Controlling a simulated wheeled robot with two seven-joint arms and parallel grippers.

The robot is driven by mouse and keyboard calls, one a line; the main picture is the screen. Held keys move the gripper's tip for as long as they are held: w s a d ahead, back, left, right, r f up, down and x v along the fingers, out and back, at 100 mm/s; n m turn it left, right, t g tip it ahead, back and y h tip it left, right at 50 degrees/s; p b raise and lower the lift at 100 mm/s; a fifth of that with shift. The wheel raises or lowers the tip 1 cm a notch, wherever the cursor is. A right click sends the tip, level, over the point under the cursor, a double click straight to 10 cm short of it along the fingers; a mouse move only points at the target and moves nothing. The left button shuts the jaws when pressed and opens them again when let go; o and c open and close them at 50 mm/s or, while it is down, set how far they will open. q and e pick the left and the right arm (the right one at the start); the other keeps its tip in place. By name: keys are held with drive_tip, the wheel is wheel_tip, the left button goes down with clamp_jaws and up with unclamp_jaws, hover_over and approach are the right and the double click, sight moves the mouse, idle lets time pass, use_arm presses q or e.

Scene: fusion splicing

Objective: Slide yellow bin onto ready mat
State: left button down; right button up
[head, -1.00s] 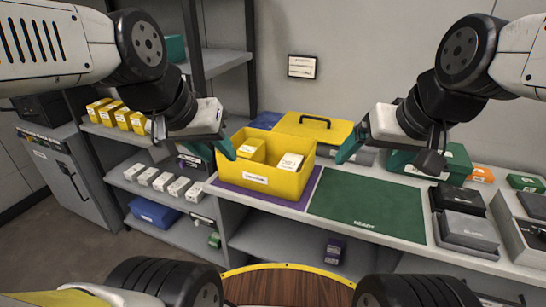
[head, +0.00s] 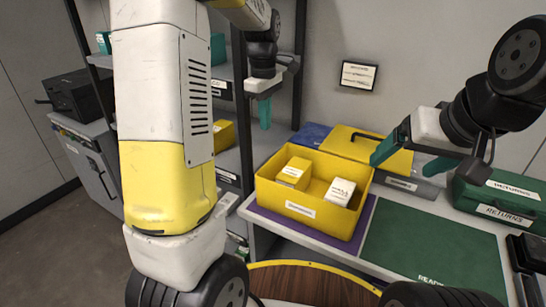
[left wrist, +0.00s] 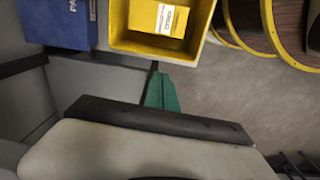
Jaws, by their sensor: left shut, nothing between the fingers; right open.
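The yellow bin (head: 320,222) stands upright on the purple mat (head: 365,225), with two small boxes inside, a yellow one (head: 295,173) and a white-topped one (head: 339,192). The green ready mat (head: 425,245) lies bare just to its right. My left gripper (head: 265,115) is shut and empty, above and left of the bin, apart from it. The left wrist view shows its green fingers (left wrist: 161,93) beside part of the bin (left wrist: 180,53). My right gripper (head: 408,155) is open and empty, up at the bin's back right; whether it touches anything is unclear.
A yellow lid (head: 362,160) with a black handle lies behind the bin, next to a blue item (head: 310,134). A green returns box (head: 500,200) stands at right. Shelves with yellow boxes (head: 223,135) are at left. A sign (head: 358,76) hangs on the wall.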

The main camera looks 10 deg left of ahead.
use_arm(q)
drive_tip(key=shift+n, duration=0.3)
drive_tip(key=f, duration=0.7)
drive_tip(key=w+f, duration=0.1)
drive_tip(key=f, duration=1.3)
drive_tip(key=shift+w+a, duration=0.15)
drive_tip(key=shift+w, duration=0.05)
drive_tip(key=shift+r, duration=0.1)
drive_tip(key=s+d, duration=0.3)
drive_tip(key=d, duration=0.8)
drive_tip(key=s+d, duration=0.4)
drive_tip(key=d, duration=0.8)
drive_tip(key=s+d, duration=0.4)
drive_tip(key=d, duration=0.7)
drive_tip(key=shift+s+d, duration=0.15)
drive_tip(key=shift+d, duration=0.2)
